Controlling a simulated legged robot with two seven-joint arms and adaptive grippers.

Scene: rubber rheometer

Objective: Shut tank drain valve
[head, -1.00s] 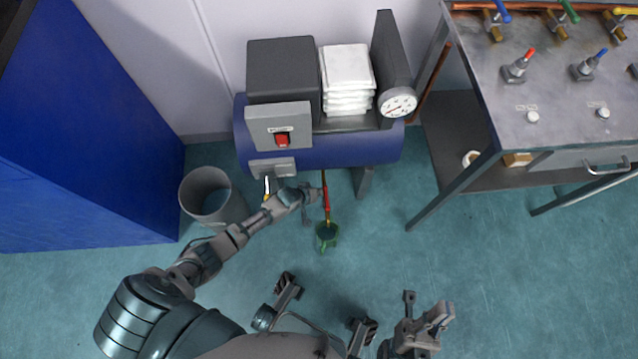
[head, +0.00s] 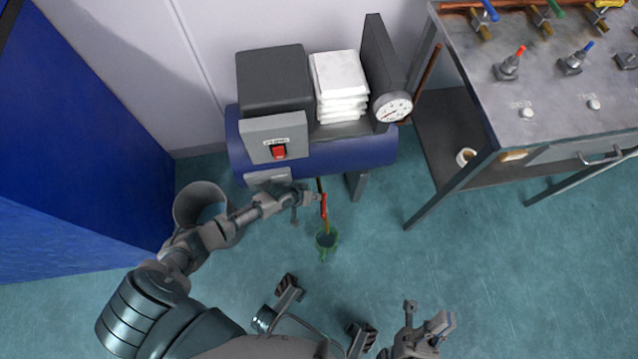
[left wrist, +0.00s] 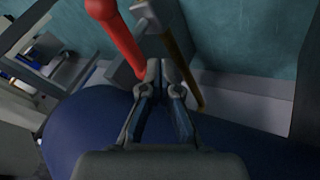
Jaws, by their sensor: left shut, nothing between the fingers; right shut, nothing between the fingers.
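The blue tank (head: 345,152) stands against the wall. My right gripper (head: 432,328) is shut and empty, low in the head view, away from the tank.
A grey bin (head: 196,204) stands left of the tank, partly behind my left arm. A switch box with a red button (head: 278,152) and a dial gauge (head: 393,107) are on the tank. A metal bench (head: 545,115) is at the right. The floor between is clear.

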